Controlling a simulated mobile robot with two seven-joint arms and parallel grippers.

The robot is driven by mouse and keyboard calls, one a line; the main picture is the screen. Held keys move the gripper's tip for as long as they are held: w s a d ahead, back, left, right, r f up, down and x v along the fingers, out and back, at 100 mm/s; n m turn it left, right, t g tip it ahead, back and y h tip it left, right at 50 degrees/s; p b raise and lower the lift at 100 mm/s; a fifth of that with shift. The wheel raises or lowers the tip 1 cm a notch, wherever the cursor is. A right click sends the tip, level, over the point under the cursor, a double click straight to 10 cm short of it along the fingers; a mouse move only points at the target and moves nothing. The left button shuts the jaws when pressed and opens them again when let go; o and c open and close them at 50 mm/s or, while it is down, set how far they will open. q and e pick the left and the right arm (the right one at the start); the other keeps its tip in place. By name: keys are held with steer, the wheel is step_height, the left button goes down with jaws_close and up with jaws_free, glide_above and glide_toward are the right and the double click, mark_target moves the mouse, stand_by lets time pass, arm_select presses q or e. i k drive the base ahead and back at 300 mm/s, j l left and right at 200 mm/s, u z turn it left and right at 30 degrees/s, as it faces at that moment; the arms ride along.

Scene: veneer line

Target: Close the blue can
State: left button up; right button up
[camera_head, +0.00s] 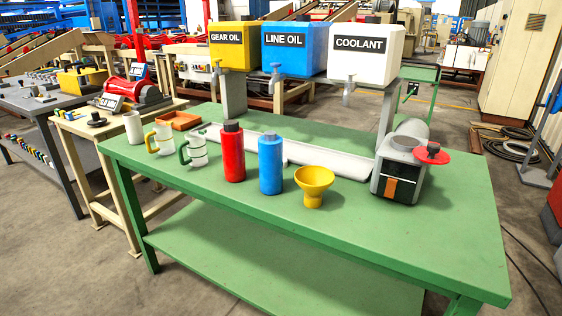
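The blue can (270,165) stands upright on the green table, between the red can and the yellow funnel. It has a narrow neck at its top, and it is too small to tell whether a cap sits on it. The red can (233,154), just left of it, has a dark top. Neither of my grippers shows in the head view.
On the green table (420,248) a yellow funnel (313,184), green-handled jug (196,150), yellow-handled jug (162,139) and grey device with red disc (399,172) stand near the blue can. A white trough (335,159) lies behind. The table's front right is clear.

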mark_target(270, 145)
steer(key=z, duration=0.85)
steer(key=j+z, duration=0.5)
steer(key=z, duration=0.2)
steer(key=j+z, duration=0.35)
steer(key=k+j+z, duration=0.1)
steer(key=j+z, duration=0.15)
steer(key=j, duration=0.15)
steer(key=k+j+z, duration=0.1)
steer(key=j+z, duration=0.2)
steer(key=k+j, duration=0.15)
steer(key=j, duration=0.2)
steer(key=k+j+z, duration=0.1)
steer(key=j, duration=0.3)
steer(key=k+j, duration=0.2)
steer(key=j, duration=0.15)
steer(key=k+j, duration=0.15)
steer(key=j, duration=0.2)
steer(key=k+j+z, duration=0.1)
steer(key=j, duration=0.3)
